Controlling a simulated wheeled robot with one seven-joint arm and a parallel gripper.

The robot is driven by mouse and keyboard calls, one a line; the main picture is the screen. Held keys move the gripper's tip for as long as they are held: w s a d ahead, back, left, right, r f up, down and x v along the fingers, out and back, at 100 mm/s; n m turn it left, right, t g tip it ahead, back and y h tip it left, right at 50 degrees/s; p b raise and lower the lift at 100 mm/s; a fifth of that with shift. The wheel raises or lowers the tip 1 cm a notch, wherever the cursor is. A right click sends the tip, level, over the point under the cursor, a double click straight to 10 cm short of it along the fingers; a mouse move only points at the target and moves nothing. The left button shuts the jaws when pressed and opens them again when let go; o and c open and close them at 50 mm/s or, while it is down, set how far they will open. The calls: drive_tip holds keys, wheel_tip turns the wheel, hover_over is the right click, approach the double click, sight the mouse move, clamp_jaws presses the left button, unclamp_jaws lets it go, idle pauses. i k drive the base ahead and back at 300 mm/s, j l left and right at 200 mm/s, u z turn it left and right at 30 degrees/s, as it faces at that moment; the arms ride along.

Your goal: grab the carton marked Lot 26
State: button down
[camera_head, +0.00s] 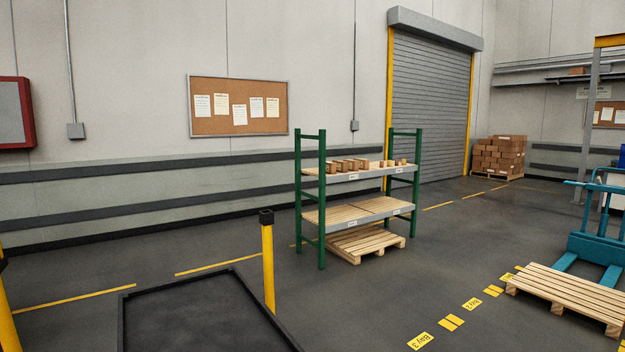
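Several small brown cartons (347,165) stand in a row on the upper shelf of a green-framed rack (322,200) in the middle of the head view. A few smaller, paler items (393,163) stand to their right on the same shelf. The labels are too small to read, so I cannot tell which carton is Lot 26. The lower shelf (349,215) is bare. My gripper is not in view.
A wooden pallet (365,243) lies under the rack. A yellow post (268,262) and a black-edged tray or platform (190,315) are in front. A blue pallet truck (597,240) with a pallet (570,292) stands right. Stacked boxes (499,155) are far back. Floor right of the rack is clear.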

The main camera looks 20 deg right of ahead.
sight(331, 167)
drive_tip(key=i+l+z, duration=0.45)
drive_tip(key=i+z, duration=0.55)
drive_tip(key=i+l+z, duration=0.1)
drive_tip(key=i+z, duration=0.25)
drive_tip(key=i, duration=0.8)
drive_tip(key=i+u, duration=0.45)
drive_tip(key=i+l+u, duration=0.15)
drive_tip(key=i+u, duration=0.3)
drive_tip(key=i, duration=0.15)
drive_tip(key=i+j, duration=0.1)
drive_tip(key=i, duration=1.4)
drive_tip(key=i+u, duration=0.15)
drive_tip(key=i, duration=0.55)
drive_tip(key=i+u, duration=0.15)
drive_tip(key=i, duration=0.55)
drive_tip(key=i+l+u, duration=0.2)
drive_tip(key=i, duration=0.5)
